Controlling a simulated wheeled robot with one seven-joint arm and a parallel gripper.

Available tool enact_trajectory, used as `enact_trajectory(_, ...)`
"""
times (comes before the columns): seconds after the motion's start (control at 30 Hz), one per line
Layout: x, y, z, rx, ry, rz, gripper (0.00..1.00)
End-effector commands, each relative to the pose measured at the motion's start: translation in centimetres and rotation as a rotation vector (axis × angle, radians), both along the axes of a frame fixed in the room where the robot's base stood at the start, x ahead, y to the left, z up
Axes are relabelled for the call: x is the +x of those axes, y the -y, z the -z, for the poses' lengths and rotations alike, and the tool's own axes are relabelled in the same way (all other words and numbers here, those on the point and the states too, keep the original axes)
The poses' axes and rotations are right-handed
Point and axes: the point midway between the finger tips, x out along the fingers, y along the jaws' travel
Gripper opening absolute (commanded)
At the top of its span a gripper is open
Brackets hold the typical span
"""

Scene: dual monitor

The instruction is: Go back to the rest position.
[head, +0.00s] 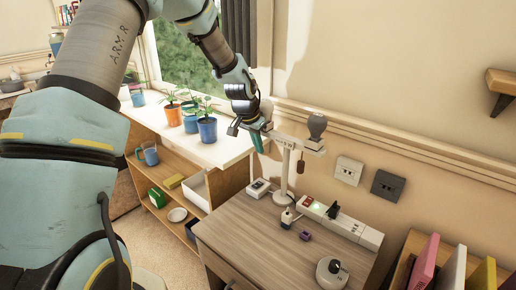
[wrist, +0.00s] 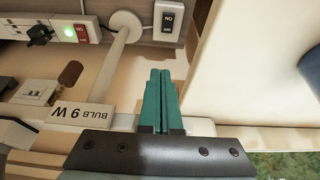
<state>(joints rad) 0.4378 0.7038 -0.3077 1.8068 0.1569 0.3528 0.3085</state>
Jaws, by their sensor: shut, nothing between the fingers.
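My gripper (head: 257,143) is at the end of my raised arm, above the gap between the desk and the white shelf top. Its teal fingers are pressed together and empty, and they also show in the wrist view (wrist: 160,78). The gripper is close beside the left end of the horizontal arm of a white stand (head: 285,172). I cannot tell whether they touch. In the wrist view a label reading "BULB 9 W" (wrist: 80,112) is left of the fingers.
The wooden desk (head: 235,229) holds a power strip (head: 370,235) with a green light, a switch box (head: 259,188) and a round grey-white object (head: 331,272). Potted plants (head: 207,128) stand on the white-topped shelf (head: 226,149) below my arm. Coloured books (head: 425,262) are at lower right.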

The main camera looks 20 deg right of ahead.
Motion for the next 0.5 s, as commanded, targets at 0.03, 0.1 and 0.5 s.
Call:
enact_trajectory(0.03, 0.0, 0.0, 0.0, 0.000, 0.000, 0.000, 0.00)
enact_trajectory(0.1, 0.0, 0.0, 0.0, 0.000, 0.000, 0.000, 0.00)
enact_trajectory(0.5, -0.6, -12.2, -3.6, 0.069, -0.025, -0.251, 0.00)
